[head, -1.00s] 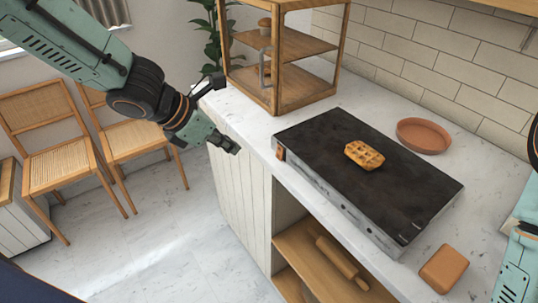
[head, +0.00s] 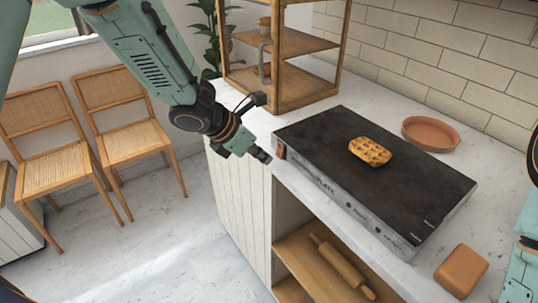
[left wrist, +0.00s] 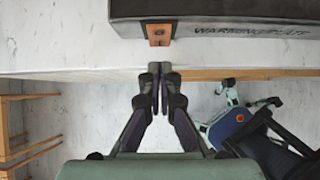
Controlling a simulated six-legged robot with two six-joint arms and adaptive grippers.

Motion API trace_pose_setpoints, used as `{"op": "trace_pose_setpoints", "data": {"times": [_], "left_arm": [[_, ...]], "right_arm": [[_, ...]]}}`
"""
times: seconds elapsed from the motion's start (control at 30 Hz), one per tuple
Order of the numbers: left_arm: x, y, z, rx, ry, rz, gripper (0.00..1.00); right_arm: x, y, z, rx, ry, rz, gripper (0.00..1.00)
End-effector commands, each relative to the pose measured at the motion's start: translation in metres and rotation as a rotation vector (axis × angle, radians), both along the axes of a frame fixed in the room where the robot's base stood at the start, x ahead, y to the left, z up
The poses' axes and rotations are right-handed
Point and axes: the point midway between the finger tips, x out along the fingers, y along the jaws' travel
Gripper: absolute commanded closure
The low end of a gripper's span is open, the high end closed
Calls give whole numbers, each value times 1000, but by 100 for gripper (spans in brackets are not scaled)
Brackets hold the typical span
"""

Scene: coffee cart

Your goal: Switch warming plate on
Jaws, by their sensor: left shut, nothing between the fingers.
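The warming plate (head: 400,205) is a flat dark slab on the white counter, with lettering along its front side. A small orange-brown switch (head: 281,151) sits at the left end of that front side; it also shows in the left wrist view (left wrist: 159,34). A waffle (head: 370,152) lies on the plate. My left gripper (head: 264,157) is shut and empty, just left of the switch and apart from it. In the left wrist view its closed fingertips (left wrist: 160,69) are below and in line with the switch. Whether the switch is on cannot be told. My right gripper is not visible.
A wooden shelf cabinet (head: 281,95) stands on the counter (head: 325,97) behind the plate's left end. A terracotta dish (head: 431,132) is behind the plate, and a brown block (head: 461,268) is at its right. A rolling pin (head: 342,266) lies on a shelf below.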

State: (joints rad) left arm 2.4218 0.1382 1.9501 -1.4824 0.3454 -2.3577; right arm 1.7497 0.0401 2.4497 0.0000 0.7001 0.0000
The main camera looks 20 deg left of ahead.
Motion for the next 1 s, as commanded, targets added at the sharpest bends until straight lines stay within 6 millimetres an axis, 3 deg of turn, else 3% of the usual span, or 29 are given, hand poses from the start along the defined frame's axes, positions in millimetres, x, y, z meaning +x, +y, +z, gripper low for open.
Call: {"op": "trace_pose_setpoints", "data": {"times": [0.23,1.0], "left_arm": [[14,-12,-2,1,2,-1,100],[20,-16,-4,-1,2,1,100]], "right_arm": [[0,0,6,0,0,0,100],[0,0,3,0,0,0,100]]}}
